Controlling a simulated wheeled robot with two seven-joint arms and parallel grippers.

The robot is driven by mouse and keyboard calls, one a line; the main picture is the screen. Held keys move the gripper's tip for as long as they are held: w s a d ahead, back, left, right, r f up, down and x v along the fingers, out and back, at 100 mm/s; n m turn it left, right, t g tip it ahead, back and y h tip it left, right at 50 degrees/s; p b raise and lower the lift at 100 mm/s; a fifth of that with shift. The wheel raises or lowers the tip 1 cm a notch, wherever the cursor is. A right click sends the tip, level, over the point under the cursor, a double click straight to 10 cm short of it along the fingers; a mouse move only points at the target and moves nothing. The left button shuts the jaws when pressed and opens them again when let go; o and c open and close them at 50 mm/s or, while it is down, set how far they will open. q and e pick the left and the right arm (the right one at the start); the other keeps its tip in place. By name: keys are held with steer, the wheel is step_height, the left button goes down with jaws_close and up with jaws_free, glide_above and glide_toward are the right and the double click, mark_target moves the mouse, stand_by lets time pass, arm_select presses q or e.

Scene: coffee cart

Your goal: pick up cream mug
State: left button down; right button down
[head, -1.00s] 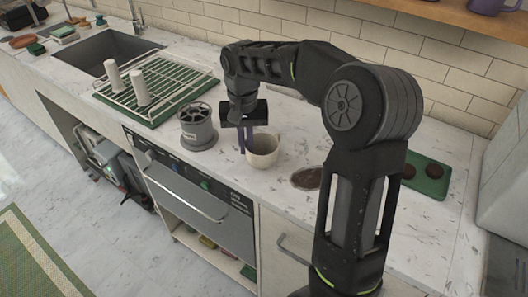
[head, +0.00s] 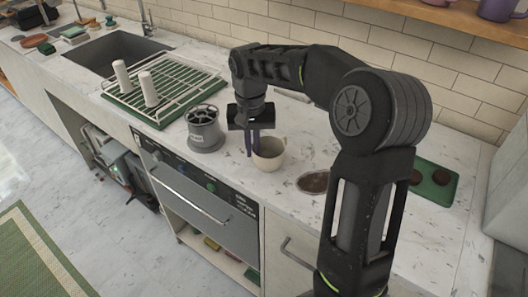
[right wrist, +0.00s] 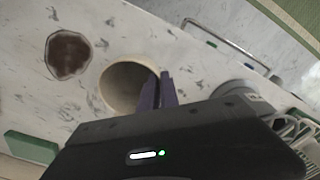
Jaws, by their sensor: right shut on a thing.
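The cream mug (head: 270,154) stands upright on the marble counter, right of a grey cylindrical holder. It also shows from above in the right wrist view (right wrist: 118,84), its opening facing the camera. My right gripper (head: 252,152) points down at the mug's left side, and its purple fingers are shut on the mug's rim or handle side; which of these I cannot tell. In the right wrist view the fingers (right wrist: 158,92) meet the mug's edge. My left gripper is not in view.
The grey holder (head: 204,132) stands close on the left of the gripper. A drying rack (head: 165,85) with two white cups is farther left. A round brown-filled recess (head: 313,182) lies right of the mug. A green tray (head: 434,186) is beyond my arm.

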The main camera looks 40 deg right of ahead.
steer(key=shift+r, duration=0.15)
steer(key=shift+r, duration=0.3)
step_height(320, 180, up, 4)
steer(key=shift+w+r, duration=0.1)
step_height(320, 180, up, 4)
steer(key=shift+f+p, duration=0.1)
steer(key=shift+p, duration=0.8)
steer(key=shift+r+p, duration=0.65)
steer(key=shift+f, duration=0.15)
